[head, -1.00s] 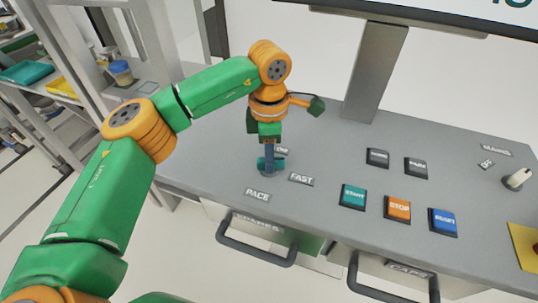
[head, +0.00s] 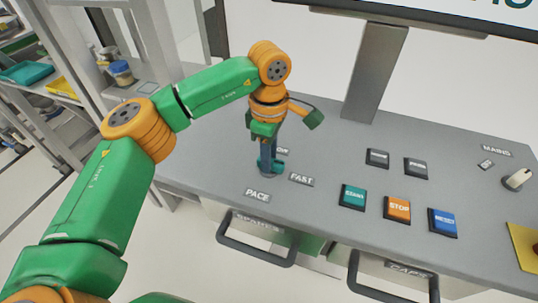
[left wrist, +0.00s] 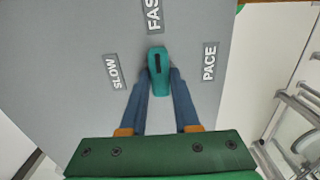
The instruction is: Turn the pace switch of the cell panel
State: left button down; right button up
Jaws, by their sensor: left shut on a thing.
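The pace switch is a teal knob with a dark mark on top. It shows in the left wrist view (left wrist: 161,86) with its marked end towards the FAST label (left wrist: 153,15). The SLOW label (left wrist: 114,71) is left of it and the PACE label (left wrist: 209,61) right. In the head view the knob (head: 279,166) is partly hidden by my left gripper (head: 267,167), which points down over it. My left gripper's blue fingers (left wrist: 159,82) are shut on the knob, one on each side. My right gripper is in neither view.
On the panel, right of the switch, are the START (head: 353,196), STOP (head: 397,208) and RESET (head: 442,221) buttons. Two dark buttons (head: 377,158) sit behind them. The MAINS knob (head: 517,179) is far right. A monitor post (head: 375,75) stands behind; drawer handles (head: 255,252) jut out in front.

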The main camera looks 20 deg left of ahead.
pick_arm(q)
jog(key=c, duration=0.6)
grip_release()
jog(key=shift+c, duration=0.2)
notch_tip(320, 180, up, 7)
jog(key=shift+f+b, duration=0.2)
jog(key=shift+b, duration=0.3)
jog(key=shift+d+r, duration=0.1)
jog(key=shift+r, duration=0.2)
